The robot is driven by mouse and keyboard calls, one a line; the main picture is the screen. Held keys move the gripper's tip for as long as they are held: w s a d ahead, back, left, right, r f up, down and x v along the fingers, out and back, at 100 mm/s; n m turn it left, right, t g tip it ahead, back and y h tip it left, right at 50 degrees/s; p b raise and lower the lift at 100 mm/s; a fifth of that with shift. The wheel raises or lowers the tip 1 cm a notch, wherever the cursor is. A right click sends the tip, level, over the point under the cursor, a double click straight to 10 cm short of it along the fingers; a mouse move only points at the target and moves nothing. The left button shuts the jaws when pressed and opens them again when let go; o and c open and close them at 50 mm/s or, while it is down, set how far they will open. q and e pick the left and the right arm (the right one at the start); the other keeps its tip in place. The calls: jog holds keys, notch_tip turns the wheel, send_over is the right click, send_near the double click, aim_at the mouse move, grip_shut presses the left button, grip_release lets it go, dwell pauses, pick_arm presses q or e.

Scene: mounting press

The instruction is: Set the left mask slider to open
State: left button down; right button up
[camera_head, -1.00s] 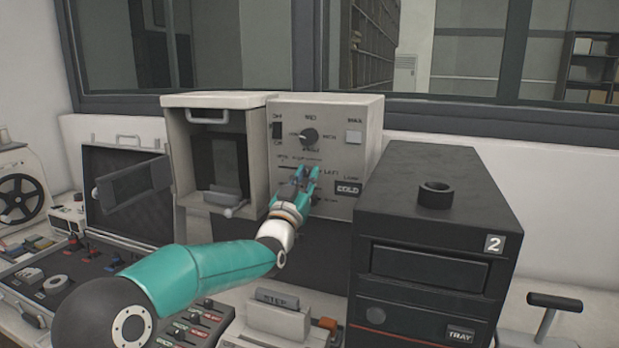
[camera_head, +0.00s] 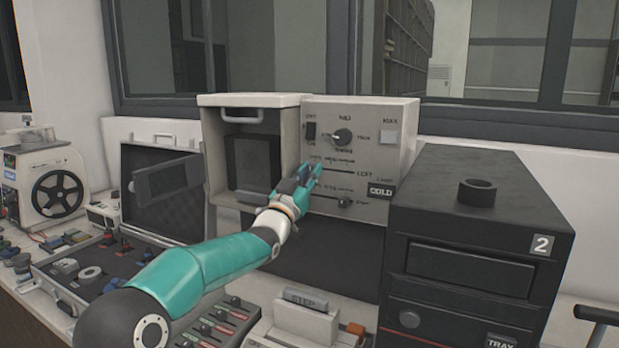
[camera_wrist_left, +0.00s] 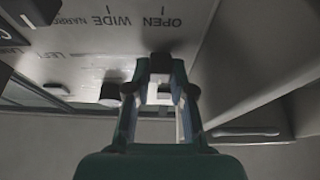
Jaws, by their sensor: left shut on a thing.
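The grey control panel (camera_head: 345,180) has a left mask slider track (camera_head: 340,171) marked LEFT. My left gripper (camera_head: 310,176) is at the left end of this track and hides the slider knob in the head view. In the left wrist view, where the labels are upside down, the dark slider knob (camera_wrist_left: 160,62) sits between the fingertips of my left gripper (camera_wrist_left: 160,88), which is shut on it. The knob lines up with the tick at the OPEN label (camera_wrist_left: 158,22); WIDE and NARROW lie to its left. My right gripper is not in view.
A second slider knob (camera_head: 345,201) sits on the lower track. A rotary dial (camera_head: 342,137) is above. An open-fronted chamber (camera_head: 250,150) adjoins the panel on the left. A dark box marked 2 (camera_head: 475,215) stands close on the right.

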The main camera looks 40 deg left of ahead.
pick_arm(q)
jog(key=shift+a+r, duration=0.15)
jog(key=shift+a, duration=0.05)
jog(key=c, duration=1)
grip_release()
jog(key=shift+a, duration=0.1)
jog(key=v, duration=0.8)
jog(key=shift+d, duration=0.2)
